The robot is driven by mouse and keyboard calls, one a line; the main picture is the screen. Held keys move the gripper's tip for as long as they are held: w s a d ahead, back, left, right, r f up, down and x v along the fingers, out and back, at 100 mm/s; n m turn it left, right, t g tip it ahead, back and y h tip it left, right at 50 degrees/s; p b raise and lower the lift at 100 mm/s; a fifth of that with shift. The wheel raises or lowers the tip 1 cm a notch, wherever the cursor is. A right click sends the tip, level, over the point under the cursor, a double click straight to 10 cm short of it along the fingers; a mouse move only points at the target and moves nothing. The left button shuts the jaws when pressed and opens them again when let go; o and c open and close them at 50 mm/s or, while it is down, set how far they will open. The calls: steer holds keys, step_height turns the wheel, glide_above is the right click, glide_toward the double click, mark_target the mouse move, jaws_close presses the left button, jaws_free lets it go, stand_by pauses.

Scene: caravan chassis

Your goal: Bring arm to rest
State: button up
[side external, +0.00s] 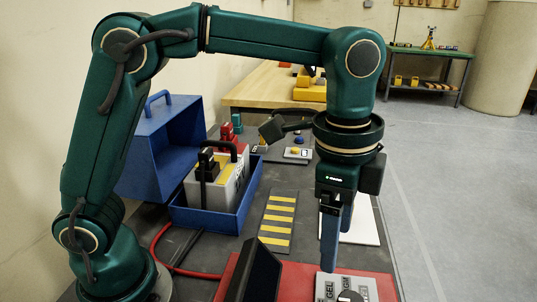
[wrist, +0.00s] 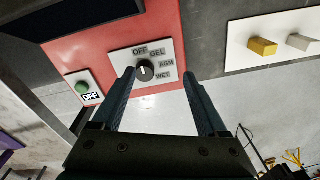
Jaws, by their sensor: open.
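My gripper (side external: 332,240) hangs pointing down, its two dark blue fingers open and nothing between them. In the wrist view the open fingertips (wrist: 160,76) frame a white selector plate marked OFF, GEL, AGM and WET. A dark rotary knob (wrist: 145,71) sits on this plate, close to the left fingertip in the picture. In the side view the fingers are above and behind the knob (side external: 350,297), apart from it. The plate is on a red panel (side external: 235,281). The panel also holds a green button (wrist: 82,87) with an OFF label.
A battery (side external: 236,186) stands in a blue open box (side external: 205,218), its lid (side external: 160,150) beside it. A yellow-striped plate (side external: 278,222) lies midway. A white plate with yellow and pale switches (wrist: 262,46) is at the wrist view's right. A red cable (side external: 165,265) curves near my base.

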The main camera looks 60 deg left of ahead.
steer(key=s+a+r+n+t, duration=0.1)
steer(key=s+a+n, duration=0.2)
steer(key=a+n, duration=0.2)
steer(key=s+a+r+n+t, duration=0.1)
steer(key=s+a+n+t, duration=0.1)
steer(key=a, duration=0.5)
steer(key=shift+s+n, duration=0.75)
steer(key=shift+n, duration=0.65)
steer(key=o, duration=0.4)
steer(key=s+a+r+n+y, duration=0.2)
steer(key=a+r+n, duration=0.45)
steer(key=r, duration=0.25)
steer(key=s+a+r+n+y, duration=0.25)
steer(key=a+r+n, duration=0.25)
steer(key=a+r, duration=0.3)
steer(key=shift+h, duration=0.45)
steer(key=shift+d+x, duration=0.2)
steer(key=shift+x, duration=1.95)
steer(key=shift+d+x, duration=0.2)
steer(key=shift+x, duration=1.9)
